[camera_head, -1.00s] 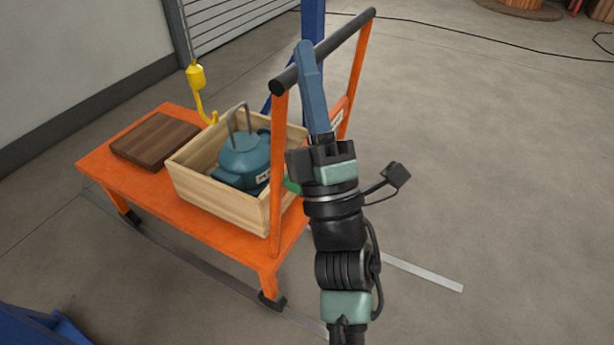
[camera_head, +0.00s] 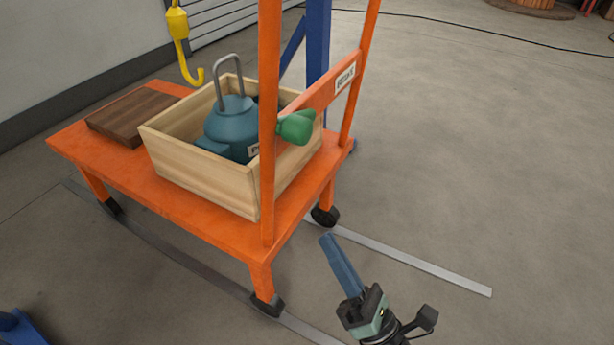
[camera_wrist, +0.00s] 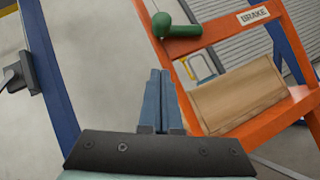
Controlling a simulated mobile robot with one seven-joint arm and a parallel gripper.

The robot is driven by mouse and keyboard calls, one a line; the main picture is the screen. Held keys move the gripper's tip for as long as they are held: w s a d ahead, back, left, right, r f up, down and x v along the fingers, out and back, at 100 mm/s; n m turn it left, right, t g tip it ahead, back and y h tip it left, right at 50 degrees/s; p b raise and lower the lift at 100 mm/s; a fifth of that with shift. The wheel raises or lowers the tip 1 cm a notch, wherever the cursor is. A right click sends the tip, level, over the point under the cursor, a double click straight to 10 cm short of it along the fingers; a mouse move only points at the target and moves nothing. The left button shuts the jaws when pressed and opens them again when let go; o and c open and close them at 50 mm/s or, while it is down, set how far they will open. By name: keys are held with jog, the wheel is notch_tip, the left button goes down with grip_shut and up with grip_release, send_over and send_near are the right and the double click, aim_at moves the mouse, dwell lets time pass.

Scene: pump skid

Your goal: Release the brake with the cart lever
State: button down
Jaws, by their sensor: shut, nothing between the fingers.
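The brake lever is a green handle (camera_head: 297,127) on the orange crossbar of the cart (camera_head: 215,231). A white label (camera_head: 345,77) sits on the same crossbar and reads BRAKE in the wrist view (camera_wrist: 254,16). The green handle also shows at the top of the wrist view (camera_wrist: 172,25), beyond my fingertips. My gripper (camera_head: 327,241) is low at the cart's push-handle end, in front of the lever and apart from it. Its blue fingers are together and empty, also in the wrist view (camera_wrist: 160,75).
The cart bears a wooden crate (camera_head: 205,172) with a teal pump (camera_head: 232,122) and a brown board (camera_head: 132,115). A yellow hook (camera_head: 181,35) hangs over it. A blue post (camera_head: 318,45) stands behind. Open floor (camera_head: 480,170) lies to the right.

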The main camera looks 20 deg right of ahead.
aim_at(305, 124)
jog(key=shift+f, duration=0.1)
jog(key=w+r+b, duration=0.2)
jog(key=w+r, duration=0.7)
jog(key=shift+a+r, duration=0.2)
jog(key=shift+a, duration=0.15)
jog(key=shift+r, duration=0.15)
dwell(0.3)
